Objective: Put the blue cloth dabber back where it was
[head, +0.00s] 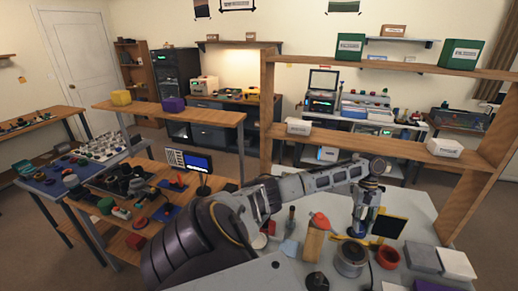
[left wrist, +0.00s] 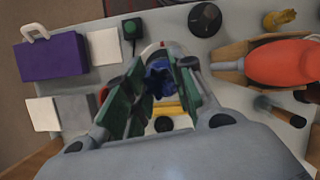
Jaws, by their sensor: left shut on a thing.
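My left gripper (head: 362,232) points down over the grey worktable, close beside a silver round can. In the left wrist view, its green-padded fingers (left wrist: 162,92) are shut on the blue cloth dabber (left wrist: 160,80). The dabber's blue end shows between the pads; the fingers cover the rest. My right gripper is not in view.
The silver can (head: 351,258), a red ring (head: 387,258) and a black panel (head: 390,226) stand close by. A red-orange bulb (left wrist: 283,62) lies in a wooden holder. Grey (head: 422,258) and white (head: 457,263) boxes sit at right. A wooden shelf frame (head: 400,148) rises behind.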

